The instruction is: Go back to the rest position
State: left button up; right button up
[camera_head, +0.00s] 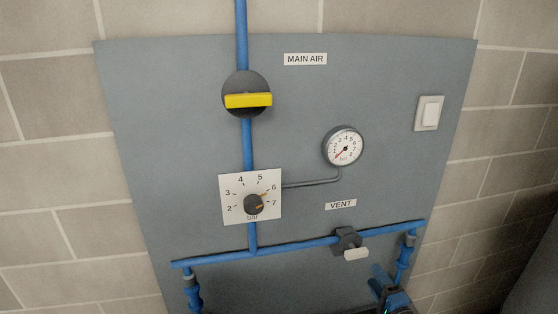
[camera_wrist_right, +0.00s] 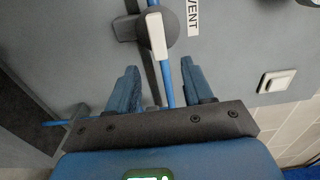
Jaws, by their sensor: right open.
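My right gripper (camera_head: 383,278) shows at the bottom right of the head view, below and to the right of the vent valve (camera_head: 347,238). In the right wrist view its two blue fingers (camera_wrist_right: 160,75) stand apart with nothing held between them. The vent valve's pale handle (camera_wrist_right: 156,35) shows just beyond the fingertips there, and a blue pipe runs past between the fingers in the picture. Whether a finger touches the valve or pipe I cannot tell. My left gripper is in neither view.
A grey panel (camera_head: 160,130) on a block wall carries a yellow-handled main air valve (camera_head: 248,100), a regulator dial (camera_head: 253,203), a pressure gauge (camera_head: 344,147) and a white switch (camera_head: 429,113). Blue pipe (camera_head: 290,245) crosses low on the panel, with a drop at each end.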

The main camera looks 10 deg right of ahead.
jog(key=s+d+n+h, duration=0.3)
jog(key=s+n+h, duration=0.1)
jog(key=s+h, duration=0.3)
jog(key=s+a+f+n+y, duration=0.1)
jog(key=s+a+n+y, duration=0.1)
jog(key=s+a+n, duration=0.4)
jog(key=s+a+n+y, duration=0.3)
jog(key=s+a+n, duration=0.4)
jog(key=s, duration=0.9)
jog(key=shift+s+a+f, duration=0.15)
jog(key=shift+a+f, duration=0.2)
jog(key=shift+a, duration=0.75)
